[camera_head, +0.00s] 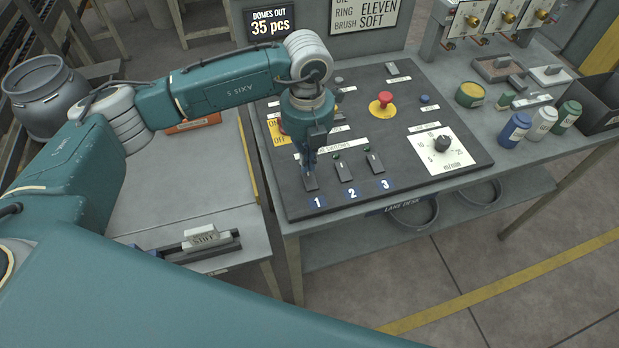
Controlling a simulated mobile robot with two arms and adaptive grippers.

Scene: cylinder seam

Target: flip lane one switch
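The lane one switch (311,181) is a small dark toggle plate above the blue label "1" on the dark sloped control panel (462,173). My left gripper (309,168) points down right at this switch, its fingertips at or just above it. The gripper covers the switch's upper part, and I cannot tell whether it touches. Its fingers look close together, but their gap is too small to make out. Lane two switch (346,172) and lane three switch (375,163) stand to the right, each with a green lamp above. My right gripper is not in view.
Bottles and jars, such as a blue one (514,130), stand on the desk at right. A grey side table (190,200) is at left.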

